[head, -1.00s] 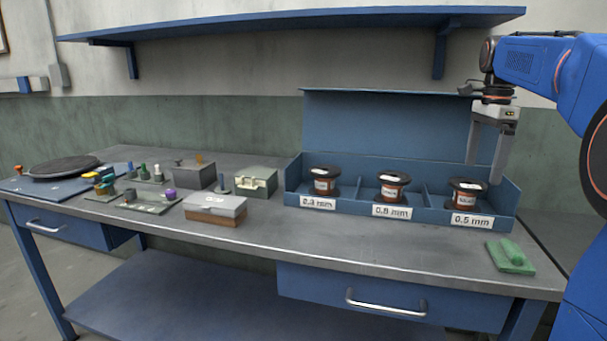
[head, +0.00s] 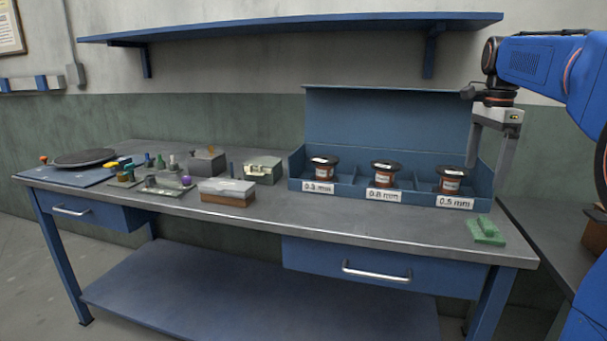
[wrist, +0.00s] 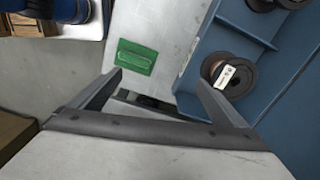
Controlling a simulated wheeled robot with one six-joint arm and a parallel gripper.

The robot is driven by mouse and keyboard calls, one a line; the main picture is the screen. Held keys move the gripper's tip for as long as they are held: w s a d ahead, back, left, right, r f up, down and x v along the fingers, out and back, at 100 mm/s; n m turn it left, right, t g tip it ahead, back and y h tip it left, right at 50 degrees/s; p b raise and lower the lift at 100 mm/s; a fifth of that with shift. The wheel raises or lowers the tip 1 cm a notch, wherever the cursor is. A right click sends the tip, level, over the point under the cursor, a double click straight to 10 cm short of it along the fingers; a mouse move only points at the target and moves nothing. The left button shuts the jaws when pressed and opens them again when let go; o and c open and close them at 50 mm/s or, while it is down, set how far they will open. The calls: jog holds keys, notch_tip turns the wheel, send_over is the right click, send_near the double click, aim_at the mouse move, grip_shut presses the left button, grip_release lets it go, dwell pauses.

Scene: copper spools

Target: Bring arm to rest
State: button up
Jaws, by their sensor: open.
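My gripper (head: 488,155) is open and empty, pointing down above the right end of the blue spool rack (head: 400,121). Its two fingers also show spread apart in the wrist view (wrist: 165,95). Three copper spools stand in the rack's compartments: the left spool (head: 322,173) behind the 0.3 mm label, the middle spool (head: 384,178) behind the 0.8 mm label, and the right spool (head: 450,184) behind the 0.5 mm label. In the wrist view, one spool (wrist: 229,76) lies just right of the fingers, apart from them.
A green block (head: 486,231) lies on the bench's (head: 330,220) right front corner. A grey-lidded box (head: 228,191), a small case (head: 263,170) and several small parts stand to the left. A blue shelf (head: 300,27) hangs above. The bench between rack and front edge is clear.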

jog(key=s+a+f+n+t, duration=0.1)
jog(key=s+a+f+n, duration=0.35)
jog(key=s, duration=0.35)
jog(key=s+a+f+n+t, duration=0.1)
jog(key=s+a+f+n, duration=0.4)
jog(key=s, duration=0.3)
jog(key=s+a+f+n+t, duration=0.1)
jog(key=s+a+f+n, duration=0.2)
jog(key=s+f, duration=0.4)
jog(key=s+a+f+n+t, duration=0.1)
jog(key=s+a+f+n, duration=0.2)
jog(key=s+f+n, duration=0.3)
notch_tip(320, 180, down, 3)
jog(key=shift+s+r+t, duration=0.2)
jog(key=shift+s+t, duration=0.1)
jog(key=shift+s, duration=0.25)
jog(key=shift+c, duration=0.7)
